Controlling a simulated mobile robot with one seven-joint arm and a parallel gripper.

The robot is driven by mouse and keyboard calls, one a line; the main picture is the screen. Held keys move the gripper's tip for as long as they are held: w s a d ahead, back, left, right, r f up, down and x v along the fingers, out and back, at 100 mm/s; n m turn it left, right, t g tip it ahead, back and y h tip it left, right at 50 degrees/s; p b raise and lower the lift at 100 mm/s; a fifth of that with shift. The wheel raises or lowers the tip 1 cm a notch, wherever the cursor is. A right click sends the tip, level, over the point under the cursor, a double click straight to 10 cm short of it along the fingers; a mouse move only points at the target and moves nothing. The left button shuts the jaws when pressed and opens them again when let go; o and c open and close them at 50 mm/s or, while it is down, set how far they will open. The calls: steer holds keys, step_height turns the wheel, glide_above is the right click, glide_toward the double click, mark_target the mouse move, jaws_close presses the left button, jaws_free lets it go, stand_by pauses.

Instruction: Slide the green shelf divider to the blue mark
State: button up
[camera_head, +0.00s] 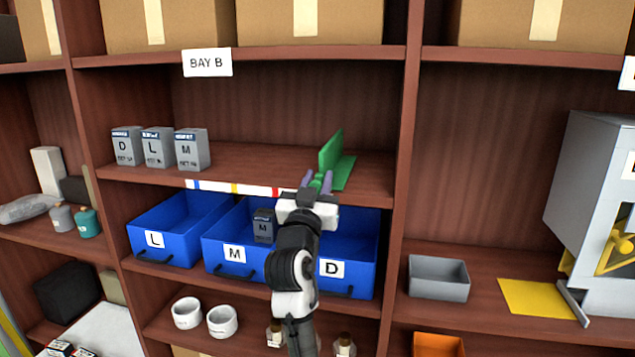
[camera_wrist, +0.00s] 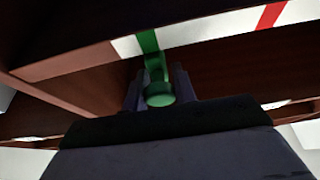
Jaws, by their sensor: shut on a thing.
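The green shelf divider (camera_head: 330,153) stands upright on its flat base on the middle shelf, towards the right end. My gripper (camera_head: 317,184) is at the shelf's front edge, shut on the divider's green knob (camera_wrist: 159,95), which shows between the fingers in the wrist view. The blue mark (camera_head: 192,184) is at the left end of the white strip on the shelf edge, well left of the divider. The yellow mark (camera_head: 234,188) and red mark (camera_head: 276,191) lie between them. In the wrist view a green band (camera_wrist: 148,42) crosses the strip above the knob.
Three grey boxes (camera_head: 157,148) stand at the shelf's left. The shelf between them and the divider is clear. Blue bins (camera_head: 165,240) labelled L, M and D sit below, one holding a dark box (camera_head: 264,226). An upright panel (camera_head: 405,150) closes the bay at right.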

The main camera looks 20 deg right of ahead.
jaws_close()
steer(key=w+a+b, duration=0.4)
steer(key=w+a, duration=0.4)
steer(key=a, duration=0.4)
steer(key=w+a+b, duration=0.5)
steer(key=w+a, duration=0.3)
steer(key=a, duration=0.5)
steer(key=shift+w, duration=0.4)
steer(key=o, duration=1)
jaws_free()
steer(key=shift+d, duration=0.1)
steer(key=b+v, duration=0.3)
steer(key=v, duration=1.1)
